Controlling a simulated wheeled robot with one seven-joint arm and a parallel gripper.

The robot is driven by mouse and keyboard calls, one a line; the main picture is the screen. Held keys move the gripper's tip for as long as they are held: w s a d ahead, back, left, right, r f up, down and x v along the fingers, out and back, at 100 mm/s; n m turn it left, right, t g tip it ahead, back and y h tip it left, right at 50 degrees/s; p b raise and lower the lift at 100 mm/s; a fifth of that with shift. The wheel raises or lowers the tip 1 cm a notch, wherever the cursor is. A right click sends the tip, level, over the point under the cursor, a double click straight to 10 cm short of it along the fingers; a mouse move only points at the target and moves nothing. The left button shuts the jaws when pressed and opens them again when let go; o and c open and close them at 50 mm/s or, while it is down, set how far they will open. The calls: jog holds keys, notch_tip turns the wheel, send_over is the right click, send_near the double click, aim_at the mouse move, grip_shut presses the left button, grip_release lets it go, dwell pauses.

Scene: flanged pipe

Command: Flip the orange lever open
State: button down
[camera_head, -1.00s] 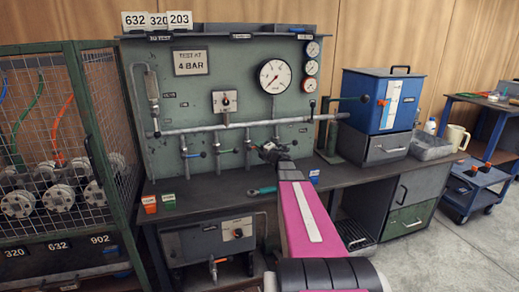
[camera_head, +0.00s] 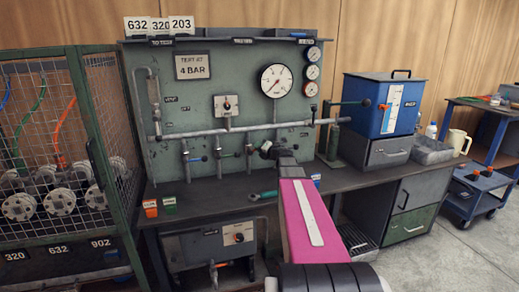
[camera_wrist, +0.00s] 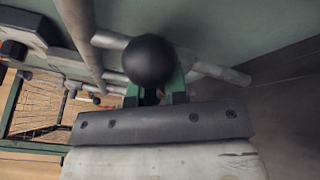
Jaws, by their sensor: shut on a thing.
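My gripper (camera_head: 269,150) is at the row of small valves below the grey pipe (camera_head: 225,130), at the right end of the row. In the wrist view, its green fingertips (camera_wrist: 156,92) are close behind a round black knob (camera_wrist: 148,60). The jaws are shut on the black-knobbed handle; the knob hides the contact itself. The handle's body is mostly hidden by my gripper in the head view. No orange shows on this handle. A small orange tip (camera_wrist: 97,100) shows farther off in the wrist view. I cannot tell which part is the orange lever.
A green panel (camera_head: 190,100) with gauges stands behind the pipe. A green-handled tool (camera_head: 262,195) lies on the dark bench. Orange and green tags (camera_head: 150,208) stand at its left. A blue tank (camera_head: 382,103) is at right, a mesh cage (camera_head: 60,140) at left.

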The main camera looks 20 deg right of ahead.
jog(key=c, duration=1.2)
grip_release()
jog(key=shift+o, duration=0.2)
jog(key=shift+s, duration=0.1)
jog(key=v, duration=1)
jog(key=shift+s+d, duration=0.15)
jog(key=shift+s, duration=0.1)
